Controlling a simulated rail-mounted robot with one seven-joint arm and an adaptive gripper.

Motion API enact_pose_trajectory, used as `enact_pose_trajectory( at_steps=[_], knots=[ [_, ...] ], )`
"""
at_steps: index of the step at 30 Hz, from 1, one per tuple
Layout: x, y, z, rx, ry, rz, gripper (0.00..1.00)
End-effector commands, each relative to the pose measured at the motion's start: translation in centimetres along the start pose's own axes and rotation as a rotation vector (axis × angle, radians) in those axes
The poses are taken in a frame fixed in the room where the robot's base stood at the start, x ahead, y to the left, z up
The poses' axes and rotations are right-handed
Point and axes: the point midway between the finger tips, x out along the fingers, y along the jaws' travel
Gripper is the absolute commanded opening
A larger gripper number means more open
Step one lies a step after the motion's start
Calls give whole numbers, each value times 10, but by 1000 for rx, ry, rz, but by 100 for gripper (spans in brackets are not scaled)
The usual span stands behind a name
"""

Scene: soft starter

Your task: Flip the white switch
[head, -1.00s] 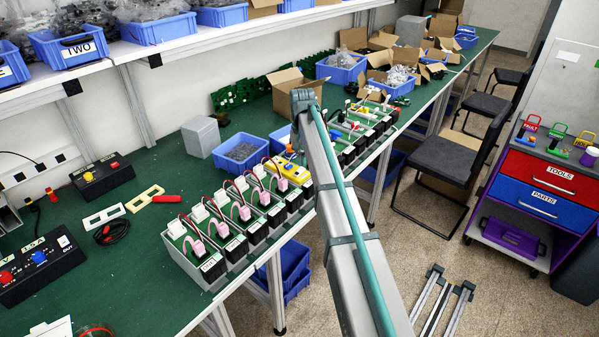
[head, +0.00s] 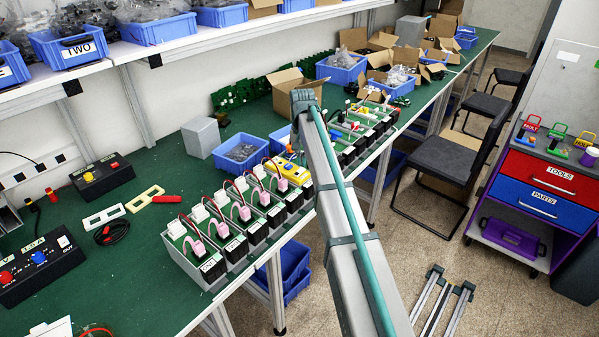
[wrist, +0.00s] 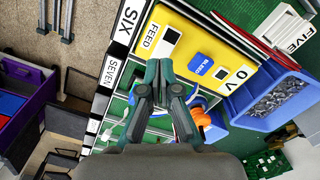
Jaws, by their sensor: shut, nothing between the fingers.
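A small white switch (head: 63,241) is on the top right of a black control box (head: 40,266) at the left front of the green bench. In the wrist view, my gripper (wrist: 159,68) is shut and empty, its fingertips together over the lower edge of a yellow unit (wrist: 205,48). I cannot tell whether they touch it. The yellow unit is marked FEED and 0 V and has a blue BLEED button (wrist: 200,63). It also shows in the head view (head: 290,172). My arm hides the gripper in the head view.
A row of black and grey modules (head: 235,248) with red and pink wires lines the bench's front edge. A blue bin of small parts (wrist: 275,97) stands beside the yellow unit. Another black box (head: 102,176) stands at the back left.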

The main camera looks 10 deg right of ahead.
Motion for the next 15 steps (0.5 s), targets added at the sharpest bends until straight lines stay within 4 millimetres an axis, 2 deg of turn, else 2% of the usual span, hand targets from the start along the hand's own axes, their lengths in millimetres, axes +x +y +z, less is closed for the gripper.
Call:
enact_pose_trajectory(
  at_steps=[15],
  knots=[
    [5, 0, 0, 0, 0, 0, 0]
  ],
)
